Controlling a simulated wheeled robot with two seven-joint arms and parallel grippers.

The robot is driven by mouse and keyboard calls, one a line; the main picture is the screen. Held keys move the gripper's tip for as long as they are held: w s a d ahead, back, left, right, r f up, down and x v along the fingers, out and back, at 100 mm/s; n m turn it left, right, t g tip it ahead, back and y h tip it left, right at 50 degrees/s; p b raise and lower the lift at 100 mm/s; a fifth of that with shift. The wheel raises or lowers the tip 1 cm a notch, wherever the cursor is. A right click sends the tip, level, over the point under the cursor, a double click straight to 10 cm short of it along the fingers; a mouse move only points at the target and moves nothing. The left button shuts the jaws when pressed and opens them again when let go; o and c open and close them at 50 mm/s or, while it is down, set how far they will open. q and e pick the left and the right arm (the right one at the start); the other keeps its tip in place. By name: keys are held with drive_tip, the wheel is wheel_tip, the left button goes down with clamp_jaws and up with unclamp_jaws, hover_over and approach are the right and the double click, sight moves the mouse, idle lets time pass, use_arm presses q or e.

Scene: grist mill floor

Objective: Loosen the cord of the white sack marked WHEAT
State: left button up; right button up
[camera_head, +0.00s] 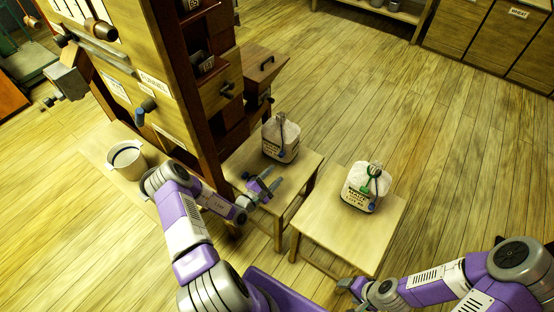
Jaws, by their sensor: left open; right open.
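One white sack (281,138) stands upright on the left wooden stool (305,170), with a dark blue-grey cord hanging down its front. Its printed label is too small to read surely. A second white sack (362,190) stands on the right stool (330,235), with a green cord and tag at its neck and several lines of dark print. I cannot tell which sack reads WHEAT. My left gripper (267,183) is open and empty over the left stool's front left part, apart from the sack there. My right gripper (347,284) is open, low by the right stool's front edge.
A tall wooden cabinet (180,90) with drawers and knobs stands behind and left of the left stool. A pale bucket (127,159) stands on a low bench at the left. Wooden bins (490,35) line the back right. The plank floor right of the stools is clear.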

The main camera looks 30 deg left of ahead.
sight(280, 156)
use_arm(q)
drive_tip(key=shift+n+y, duration=0.4)
drive_tip(key=shift+y, duration=0.5)
drive_tip(key=w, duration=0.2)
drive_tip(key=w+a+b, duration=0.1)
drive_tip(key=w, duration=0.2)
drive_tip(key=w+a+b, duration=0.1)
drive_tip(key=w, duration=0.1)
drive_tip(key=shift+w+a, duration=0.25)
drive_tip(key=shift+w, duration=0.05)
drive_tip(key=shift+c, duration=0.3)
clamp_jaws()
